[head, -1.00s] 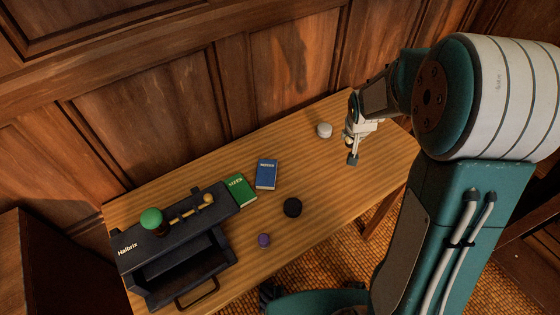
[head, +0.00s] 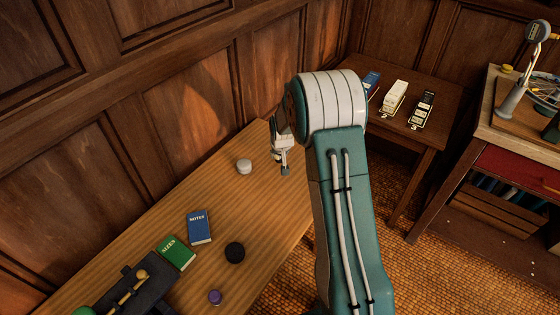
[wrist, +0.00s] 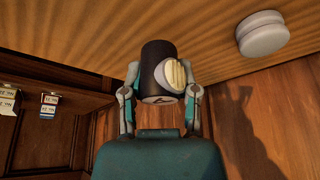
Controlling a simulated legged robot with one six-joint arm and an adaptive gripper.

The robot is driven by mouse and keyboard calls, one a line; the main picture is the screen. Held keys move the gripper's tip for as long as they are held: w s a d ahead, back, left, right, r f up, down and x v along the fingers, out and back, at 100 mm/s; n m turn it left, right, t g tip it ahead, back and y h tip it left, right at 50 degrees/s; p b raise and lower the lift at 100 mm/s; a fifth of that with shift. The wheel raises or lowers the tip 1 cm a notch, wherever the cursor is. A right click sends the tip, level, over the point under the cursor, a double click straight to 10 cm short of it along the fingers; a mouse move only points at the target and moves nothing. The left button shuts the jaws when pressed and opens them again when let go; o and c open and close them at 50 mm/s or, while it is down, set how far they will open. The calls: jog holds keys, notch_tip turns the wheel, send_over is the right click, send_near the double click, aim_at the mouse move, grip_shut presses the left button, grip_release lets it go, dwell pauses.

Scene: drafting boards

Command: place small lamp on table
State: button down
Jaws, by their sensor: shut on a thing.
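My gripper (head: 284,165) is over the right end of the long wooden table (head: 265,205). In the wrist view, my gripper (wrist: 160,82) is shut on a black cylinder (wrist: 158,52) with a cream, ridged round piece on its side. This may be the small lamp; I cannot tell for sure. The head view hardly shows it, and its height above the table is unclear. A grey desk lamp (head: 513,98) stands on a separate desk (head: 490,125) at the right.
A white puck (head: 244,166), blue notebook (head: 199,227), green notebook (head: 175,253), black disc (head: 235,252) and purple knob (head: 215,297) are on the long table. A dark organiser (head: 155,285) is at lower left. A side table (head: 425,135) holds several small items.

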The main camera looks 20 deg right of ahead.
aim_at(281, 161)
jog(key=shift+w+d+f, duration=0.25)
jog(key=shift+w+f, duration=0.1)
jog(key=shift+f, duration=0.15)
jog(key=shift+w+d+f, duration=0.25)
jog(key=shift+w+f, duration=0.05)
jog(key=shift+f, duration=0.2)
jog(key=shift+w+f, duration=0.1)
jog(key=shift+f, duration=1.45)
jog(key=shift+c, duration=1.8)
grip_release()
jog(key=shift+f, duration=0.1)
